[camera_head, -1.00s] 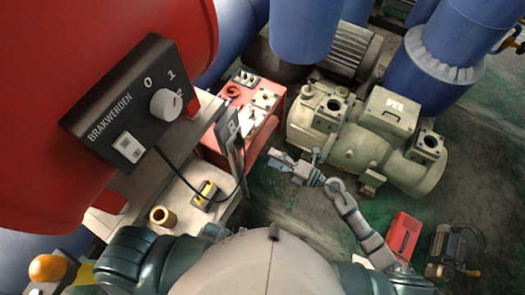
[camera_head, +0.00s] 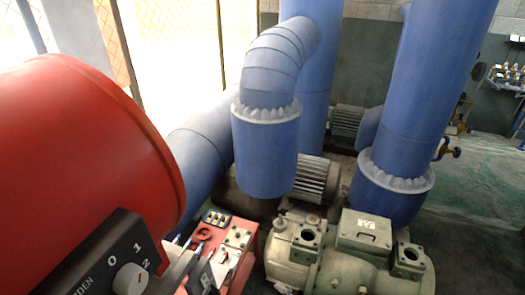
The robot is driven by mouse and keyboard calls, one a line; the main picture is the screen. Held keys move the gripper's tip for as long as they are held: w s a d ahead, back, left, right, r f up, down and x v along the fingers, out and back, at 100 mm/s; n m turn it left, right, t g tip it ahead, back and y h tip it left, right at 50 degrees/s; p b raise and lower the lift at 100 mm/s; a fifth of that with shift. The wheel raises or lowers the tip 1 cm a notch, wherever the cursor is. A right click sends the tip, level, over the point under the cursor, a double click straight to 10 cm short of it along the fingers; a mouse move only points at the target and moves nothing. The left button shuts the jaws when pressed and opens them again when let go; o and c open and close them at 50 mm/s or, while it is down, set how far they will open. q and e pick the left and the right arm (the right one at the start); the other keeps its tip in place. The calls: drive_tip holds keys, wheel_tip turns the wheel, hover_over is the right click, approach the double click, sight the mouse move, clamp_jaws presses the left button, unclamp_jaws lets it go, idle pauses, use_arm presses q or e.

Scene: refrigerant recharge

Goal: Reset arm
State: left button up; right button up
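Neither of my grippers shows in the head view now, and no part of my arms is visible. The black control box (camera_head: 105,262) with a white knob (camera_head: 130,279) and the marks 0, 1 and 2 is at the lower left, cut by the bottom edge. It sits on the large red tank (camera_head: 80,150). The red panel (camera_head: 225,240) with yellow-and-blue parts and dark fittings is at the lower middle.
The grey-green compressor (camera_head: 345,262) stands at the lower right. Thick blue pipes (camera_head: 268,145) and (camera_head: 425,90) rise behind it. A ribbed motor (camera_head: 315,178) sits between them.

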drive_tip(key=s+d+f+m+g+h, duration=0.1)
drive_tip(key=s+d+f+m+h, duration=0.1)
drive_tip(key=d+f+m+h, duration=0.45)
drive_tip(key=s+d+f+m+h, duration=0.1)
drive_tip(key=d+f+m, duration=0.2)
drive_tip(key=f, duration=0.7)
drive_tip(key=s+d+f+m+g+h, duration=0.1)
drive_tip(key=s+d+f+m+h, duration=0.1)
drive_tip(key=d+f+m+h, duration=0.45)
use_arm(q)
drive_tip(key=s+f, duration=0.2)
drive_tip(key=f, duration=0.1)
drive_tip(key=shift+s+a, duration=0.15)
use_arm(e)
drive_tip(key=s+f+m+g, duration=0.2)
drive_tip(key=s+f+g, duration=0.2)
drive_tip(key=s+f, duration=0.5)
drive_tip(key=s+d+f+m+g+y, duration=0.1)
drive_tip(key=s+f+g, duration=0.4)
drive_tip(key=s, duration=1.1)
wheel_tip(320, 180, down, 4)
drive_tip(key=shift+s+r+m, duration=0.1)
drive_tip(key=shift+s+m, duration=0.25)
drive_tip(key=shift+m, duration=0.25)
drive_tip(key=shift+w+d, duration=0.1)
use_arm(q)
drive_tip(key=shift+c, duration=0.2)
